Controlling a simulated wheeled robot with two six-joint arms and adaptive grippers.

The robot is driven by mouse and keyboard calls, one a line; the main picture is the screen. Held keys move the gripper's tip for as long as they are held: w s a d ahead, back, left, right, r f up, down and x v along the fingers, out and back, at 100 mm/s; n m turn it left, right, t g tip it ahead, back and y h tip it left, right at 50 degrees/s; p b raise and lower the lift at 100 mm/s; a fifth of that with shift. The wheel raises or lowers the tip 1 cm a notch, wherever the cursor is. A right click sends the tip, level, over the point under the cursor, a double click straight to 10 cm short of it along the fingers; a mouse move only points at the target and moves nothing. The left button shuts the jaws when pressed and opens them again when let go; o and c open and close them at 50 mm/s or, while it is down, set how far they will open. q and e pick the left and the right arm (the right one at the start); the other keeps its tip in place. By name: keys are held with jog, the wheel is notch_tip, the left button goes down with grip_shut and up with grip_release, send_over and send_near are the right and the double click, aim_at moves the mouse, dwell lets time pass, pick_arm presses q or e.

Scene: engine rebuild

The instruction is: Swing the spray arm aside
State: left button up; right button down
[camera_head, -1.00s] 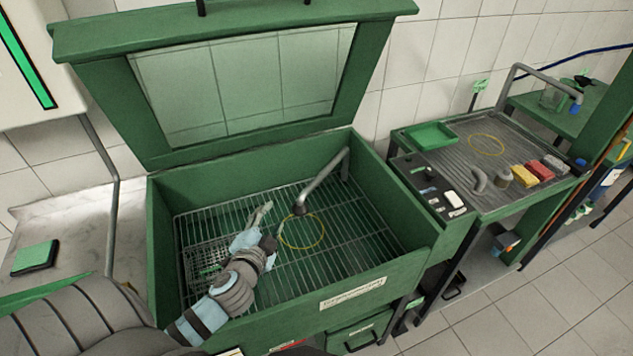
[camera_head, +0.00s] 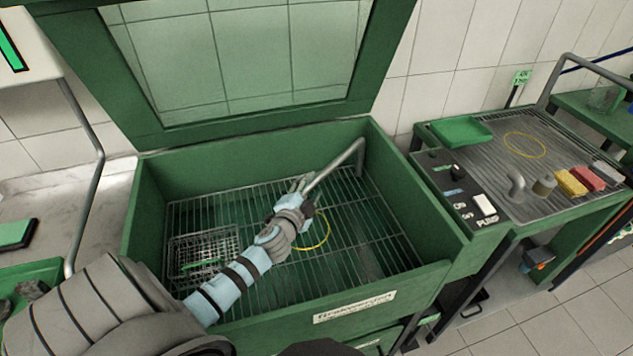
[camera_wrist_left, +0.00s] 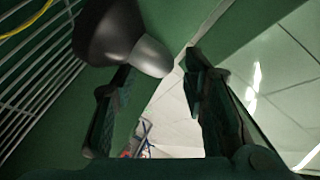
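The spray arm (camera_head: 335,166) is a bent grey pipe rising from the right rear of the green wash basin (camera_head: 280,141) and reaching left over its wire rack. My left gripper (camera_head: 302,184) is at the free end of the spray arm, which it partly hides. In the left wrist view the left gripper (camera_wrist_left: 160,72) has its two fingers apart. The dark spray head (camera_wrist_left: 108,32), with a grey tip, lies just beyond the left finger and partly across the gap. I cannot tell whether they touch. My right gripper is not in view.
A wire basket (camera_head: 205,252) sits at the rack's left, and a yellow ring (camera_head: 326,232) lies by my left wrist. The basin's lid (camera_head: 140,118) stands open behind. A control panel (camera_head: 462,195) and a bench with a green tray (camera_head: 460,131) are at right.

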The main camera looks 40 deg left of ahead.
aim_at(316, 181)
pick_arm(q)
jog(key=x, duration=0.4)
jog(key=shift+w+f, duration=0.1)
jog(key=shift+w, duration=0.2)
jog(key=shift+a, duration=0.1)
jog(key=shift+c, duration=0.2)
grip_shut()
